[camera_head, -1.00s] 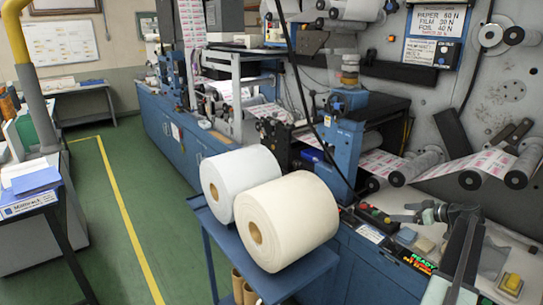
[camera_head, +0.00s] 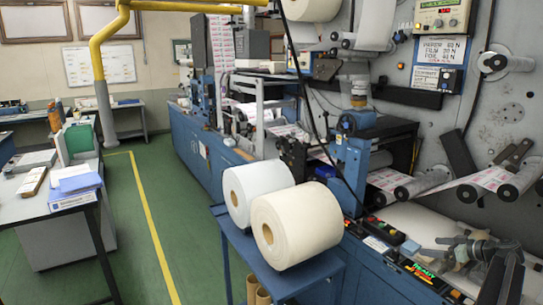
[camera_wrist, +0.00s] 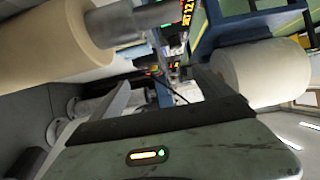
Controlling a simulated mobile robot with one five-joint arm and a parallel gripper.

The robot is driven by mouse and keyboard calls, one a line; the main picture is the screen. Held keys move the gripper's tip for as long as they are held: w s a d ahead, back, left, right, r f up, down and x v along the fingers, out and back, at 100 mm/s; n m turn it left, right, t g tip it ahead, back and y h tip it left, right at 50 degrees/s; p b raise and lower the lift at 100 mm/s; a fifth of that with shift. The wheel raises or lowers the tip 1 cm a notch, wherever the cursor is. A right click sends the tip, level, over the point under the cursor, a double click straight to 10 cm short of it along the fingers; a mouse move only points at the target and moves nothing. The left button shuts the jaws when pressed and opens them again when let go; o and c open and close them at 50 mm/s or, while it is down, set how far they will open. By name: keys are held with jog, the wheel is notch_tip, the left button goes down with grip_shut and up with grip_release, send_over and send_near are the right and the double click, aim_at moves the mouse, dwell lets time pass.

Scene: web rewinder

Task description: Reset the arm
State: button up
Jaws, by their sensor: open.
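My gripper (camera_head: 440,247) shows at the lower right of the head view, at the end of my bent grey arm. Its fingers point left, in front of the machine's control ledge. In the wrist view, the two pale fingers of my gripper (camera_wrist: 160,88) stand apart with nothing between them.
Two large rolls, one white (camera_head: 252,190) and one cream (camera_head: 297,225), lie on a blue cart (camera_head: 270,275) left of my arm. The blue rewinder (camera_head: 350,160) stands behind. A cluttered table (camera_head: 30,205) is at left. Green floor between is clear.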

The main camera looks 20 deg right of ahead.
jog(key=w+a+f+g+y, duration=0.1)
jog(key=w+a+f+g, duration=0.1)
jog(key=a, duration=0.8)
jog(key=w+a+f+g+p, duration=0.1)
jog(key=w+a+f+g, duration=0.15)
jog(key=a, duration=0.85)
jog(key=w+a+f+g+y, duration=0.1)
jog(key=w+a+f+g, duration=0.15)
jog(key=a, duration=0.75)
jog(key=s+a+f+m+g+h, duration=0.1)
jog(key=s+a+h, duration=0.1)
jog(key=a, duration=0.8)
jog(key=s+a+f+m+g+h+p, duration=0.1)
jog(key=s+a, duration=0.4)
jog(key=a, duration=0.5)
jog(key=s+a+f+m+g+h, duration=0.1)
jog(key=s+a, duration=0.3)
jog(key=a, duration=0.7)
jog(key=shift+g+h, duration=0.8)
